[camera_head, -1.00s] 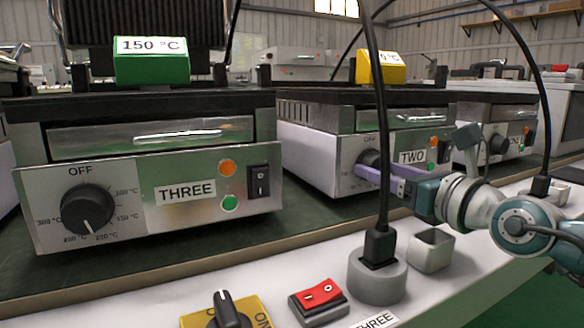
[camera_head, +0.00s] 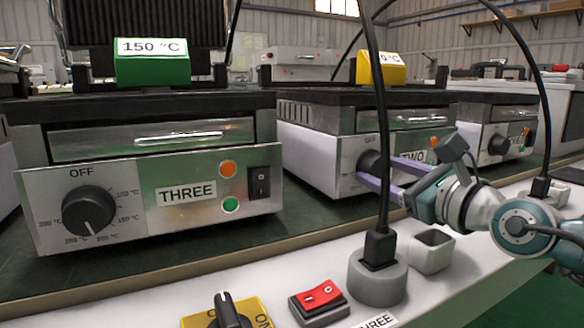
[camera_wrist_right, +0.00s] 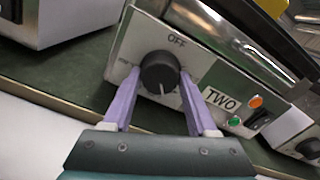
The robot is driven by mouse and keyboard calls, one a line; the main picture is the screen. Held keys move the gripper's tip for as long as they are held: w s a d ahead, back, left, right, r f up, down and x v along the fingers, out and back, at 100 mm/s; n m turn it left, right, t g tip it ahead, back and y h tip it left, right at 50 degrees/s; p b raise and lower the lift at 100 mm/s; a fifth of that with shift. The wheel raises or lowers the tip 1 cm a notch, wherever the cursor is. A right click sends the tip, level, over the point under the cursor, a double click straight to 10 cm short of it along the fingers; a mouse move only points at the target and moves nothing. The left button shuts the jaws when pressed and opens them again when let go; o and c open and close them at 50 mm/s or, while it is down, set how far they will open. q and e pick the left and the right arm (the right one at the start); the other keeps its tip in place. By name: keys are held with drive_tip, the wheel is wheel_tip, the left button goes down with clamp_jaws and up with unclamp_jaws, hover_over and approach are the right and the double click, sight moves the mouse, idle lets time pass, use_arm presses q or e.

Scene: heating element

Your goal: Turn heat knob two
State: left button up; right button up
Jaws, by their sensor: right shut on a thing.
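Heat knob two (camera_head: 369,160) is a black round dial on the front panel of the grill labelled TWO (camera_head: 412,157). In the right wrist view the knob (camera_wrist_right: 159,72) sits below the word OFF, and its pale mark points towards the bottom of the picture, away from OFF. My right gripper (camera_head: 372,174) reaches it from the right, with its purple fingers on either side of the knob. The right wrist view shows the two fingers (camera_wrist_right: 158,80) closed on the knob's sides. My left gripper is not in view.
Grill THREE (camera_head: 150,195) with its own black knob (camera_head: 88,210) stands to the left. Another grill (camera_head: 505,135) stands to the right. A black cable (camera_head: 380,130) hangs in front, into a grey round socket (camera_head: 377,277). A red switch (camera_head: 319,298) lies on the white ledge.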

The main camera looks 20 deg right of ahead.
drive_tip(key=o, duration=1.4)
drive_tip(key=shift+c, duration=0.2)
drive_tip(key=shift+s, duration=0.1)
drive_tip(key=shift+s+p, duration=0.3)
drive_tip(key=shift+p, duration=0.05)
drive_tip(key=s+p, duration=0.1)
drive_tip(key=s, duration=0.1)
drive_tip(key=s+p, duration=0.1)
drive_tip(key=s, duration=0.2)
drive_tip(key=s+p, duration=0.1)
drive_tip(key=s, duration=0.2)
drive_tip(key=shift+d, duration=0.4)
drive_tip(key=shift+s, duration=0.6)
